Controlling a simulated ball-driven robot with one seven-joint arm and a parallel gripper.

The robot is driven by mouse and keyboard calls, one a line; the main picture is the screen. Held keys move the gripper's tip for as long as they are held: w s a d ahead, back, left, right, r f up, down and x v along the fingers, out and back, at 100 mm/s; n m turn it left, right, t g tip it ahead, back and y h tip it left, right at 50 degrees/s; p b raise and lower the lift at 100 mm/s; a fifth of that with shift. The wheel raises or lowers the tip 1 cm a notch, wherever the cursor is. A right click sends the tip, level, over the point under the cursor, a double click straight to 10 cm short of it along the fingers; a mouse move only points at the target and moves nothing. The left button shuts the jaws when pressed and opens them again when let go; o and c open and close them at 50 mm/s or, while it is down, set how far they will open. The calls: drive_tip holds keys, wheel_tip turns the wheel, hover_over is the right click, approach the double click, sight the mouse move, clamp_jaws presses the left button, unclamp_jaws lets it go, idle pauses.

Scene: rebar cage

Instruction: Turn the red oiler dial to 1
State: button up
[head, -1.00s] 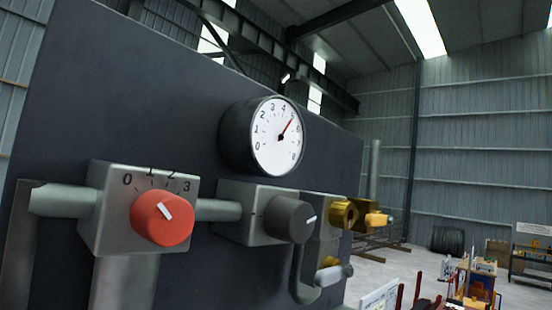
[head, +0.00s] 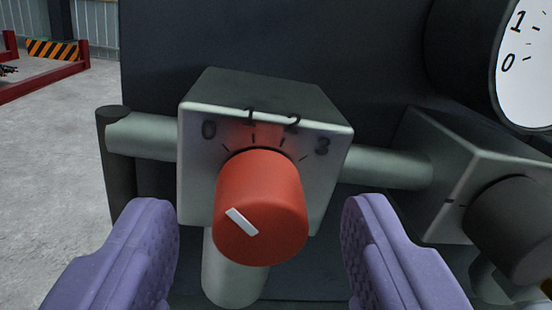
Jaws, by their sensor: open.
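The red oiler dial (head: 262,205) is a round knob on the front of a grey metal block (head: 200,170). The block's face carries the marks 0, 1, 2 and 3 in an arc above the knob. The white pointer line (head: 241,221) on the knob slants from upper left to lower right, its upper end toward the 0 side. My gripper (head: 262,215) shows as two purple fingers, open, one low on each side of the dial. There is a gap between each finger and the knob, and nothing is held.
A dark grey knob (head: 512,225) on another block sits to the right, joined by a pipe (head: 385,167). A white gauge (head: 527,65) is at the upper right. The dark panel (head: 280,40) stands behind. Open floor (head: 55,160) lies at the left.

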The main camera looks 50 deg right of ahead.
drive_tip(key=shift+w+d, duration=0.4)
drive_tip(key=shift+w, duration=0.05)
drive_tip(key=shift+c, duration=0.3)
drive_tip(key=c, duration=1)
drive_tip(key=shift+m+b, duration=0.85)
drive_tip(key=shift+m, duration=0.15)
drive_tip(key=shift+m+b, duration=0.75)
drive_tip(key=shift+m, duration=1.05)
drive_tip(key=shift+r, duration=0.1)
